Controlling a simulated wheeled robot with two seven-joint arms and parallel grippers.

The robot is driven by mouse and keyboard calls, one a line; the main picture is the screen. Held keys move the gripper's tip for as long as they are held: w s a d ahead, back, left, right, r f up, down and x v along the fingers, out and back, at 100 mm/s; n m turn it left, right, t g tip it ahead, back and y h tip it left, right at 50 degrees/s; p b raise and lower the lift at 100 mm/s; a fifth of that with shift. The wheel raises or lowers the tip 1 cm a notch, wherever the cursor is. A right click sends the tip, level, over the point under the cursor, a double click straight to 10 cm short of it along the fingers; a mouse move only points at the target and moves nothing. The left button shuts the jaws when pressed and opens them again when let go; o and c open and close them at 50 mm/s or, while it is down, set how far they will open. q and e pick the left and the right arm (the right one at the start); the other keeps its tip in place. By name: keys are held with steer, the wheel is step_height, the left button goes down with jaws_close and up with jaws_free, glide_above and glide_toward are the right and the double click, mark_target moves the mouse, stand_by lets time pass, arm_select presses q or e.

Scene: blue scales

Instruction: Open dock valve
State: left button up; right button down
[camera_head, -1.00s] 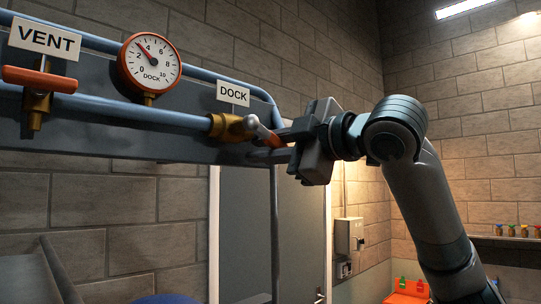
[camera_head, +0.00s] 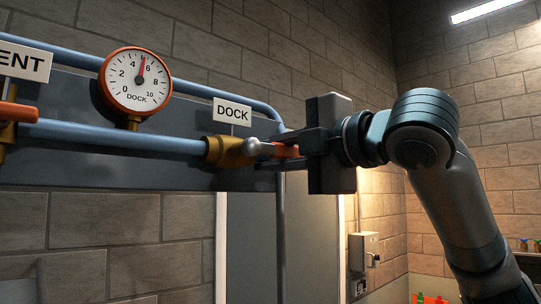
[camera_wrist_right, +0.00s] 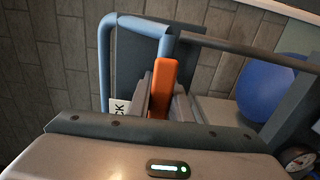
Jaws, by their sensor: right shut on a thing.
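The dock valve (camera_head: 224,151) is a brass body on the blue pipe, below the white DOCK sign (camera_head: 232,112). Its orange handle (camera_head: 286,151) points right, about level with the pipe. My right gripper (camera_head: 282,150) is shut on this handle, coming from the right. In the right wrist view the orange handle (camera_wrist_right: 161,85) stands between the two fingers (camera_wrist_right: 160,100). The DOCK gauge (camera_head: 136,80) has its red needle a little past 5. My left gripper is not in view.
At the left edge is the VENT sign (camera_head: 24,62), partly cut off, with an orange handle (camera_head: 18,112) below it. A grey panel (camera_head: 100,175) backs the pipes. A grey wall box (camera_head: 363,250) hangs lower right. A blue ball (camera_wrist_right: 268,88) shows in the right wrist view.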

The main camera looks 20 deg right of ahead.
steer(key=c, duration=1.6)
jaws_free()
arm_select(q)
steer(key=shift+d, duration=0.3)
arm_select(e)
steer(key=shift+s, duration=0.1)
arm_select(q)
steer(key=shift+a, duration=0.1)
